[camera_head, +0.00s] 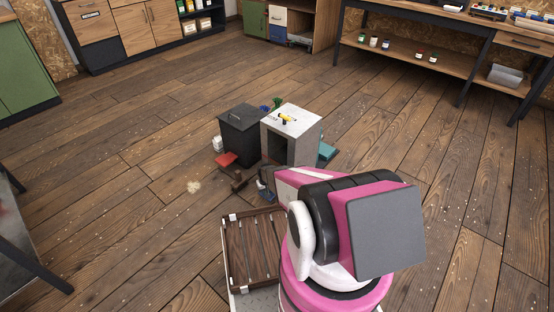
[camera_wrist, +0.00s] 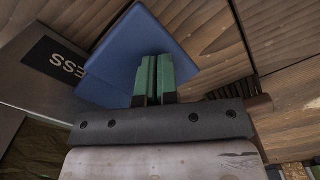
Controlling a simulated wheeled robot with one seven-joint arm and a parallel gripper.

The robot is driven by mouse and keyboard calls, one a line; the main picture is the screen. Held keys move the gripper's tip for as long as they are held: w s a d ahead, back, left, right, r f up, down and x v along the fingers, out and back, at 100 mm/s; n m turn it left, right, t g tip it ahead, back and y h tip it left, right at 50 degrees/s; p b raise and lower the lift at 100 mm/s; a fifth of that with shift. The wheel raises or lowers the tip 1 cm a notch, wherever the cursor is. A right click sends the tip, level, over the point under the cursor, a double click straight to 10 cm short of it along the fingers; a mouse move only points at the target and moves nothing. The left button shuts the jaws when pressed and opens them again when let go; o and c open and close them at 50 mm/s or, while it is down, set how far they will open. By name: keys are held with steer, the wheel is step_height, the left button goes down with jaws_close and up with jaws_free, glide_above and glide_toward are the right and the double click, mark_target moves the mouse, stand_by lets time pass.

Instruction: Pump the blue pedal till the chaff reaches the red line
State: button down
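The blue pedal (camera_wrist: 130,50) is a flat blue plate filling the upper middle of the wrist view. My gripper (camera_wrist: 158,60) has its two green fingers side by side with almost no gap, and nothing shows between them. The fingertips overlap the pedal in the picture; I cannot tell whether they touch it. In the head view, my arm hides the gripper's end, beside a pale box (camera_head: 306,130) and a dark lidded box (camera_head: 239,134). I cannot make out any chaff or red line.
A black label (camera_wrist: 55,62) with letters ending "ESS" is beside the pedal. A red flat piece (camera_head: 226,159) lies before the dark box, and a teal one (camera_head: 328,152) right of the pale box. A workbench (camera_head: 420,64) stands at the back right. Floor around is mostly open.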

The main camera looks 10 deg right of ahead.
step_height(320, 180, up, 9)
stand_by(0.9)
stand_by(0.4)
